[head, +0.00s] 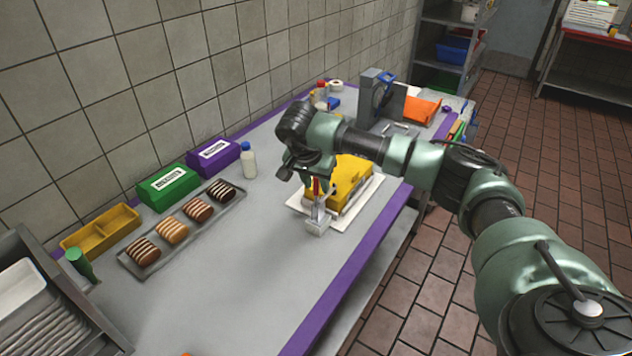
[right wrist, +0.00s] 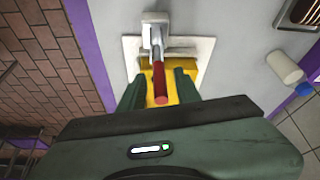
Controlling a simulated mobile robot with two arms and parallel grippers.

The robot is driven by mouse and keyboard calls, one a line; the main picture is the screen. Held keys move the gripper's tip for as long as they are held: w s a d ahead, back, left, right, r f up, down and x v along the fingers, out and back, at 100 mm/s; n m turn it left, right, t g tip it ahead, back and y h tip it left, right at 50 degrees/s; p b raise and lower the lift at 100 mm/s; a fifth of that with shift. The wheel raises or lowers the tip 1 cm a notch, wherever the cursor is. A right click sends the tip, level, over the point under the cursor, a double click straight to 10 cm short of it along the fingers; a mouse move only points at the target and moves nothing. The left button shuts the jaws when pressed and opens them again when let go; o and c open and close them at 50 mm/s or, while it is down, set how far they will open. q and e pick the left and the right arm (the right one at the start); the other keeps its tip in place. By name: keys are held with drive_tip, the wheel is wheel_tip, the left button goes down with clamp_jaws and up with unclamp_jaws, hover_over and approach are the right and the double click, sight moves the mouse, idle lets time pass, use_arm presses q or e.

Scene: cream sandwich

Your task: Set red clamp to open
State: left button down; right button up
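The red clamp has a red handle (head: 317,187) on a grey metal base (head: 317,226), at the front edge of a white board (head: 357,207). A yellow block (head: 350,176) is on that board. My right gripper (head: 310,182) is above the clamp and partly hides it in the head view. In the right wrist view, the red handle (right wrist: 159,84) lies between the two green fingers (right wrist: 158,92), with a gap on each side. The fingers are open; contact with the handle does not show. My left gripper is not in view.
A tray (head: 150,262) of striped cookies, green (head: 168,187) and purple (head: 213,156) boxes, and a white bottle (head: 248,161) stand left of the clamp. A grey machine (head: 375,96) and an orange item (head: 420,110) are behind. The front table area is clear.

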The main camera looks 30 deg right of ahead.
clamp_jaws()
idle(1.2)
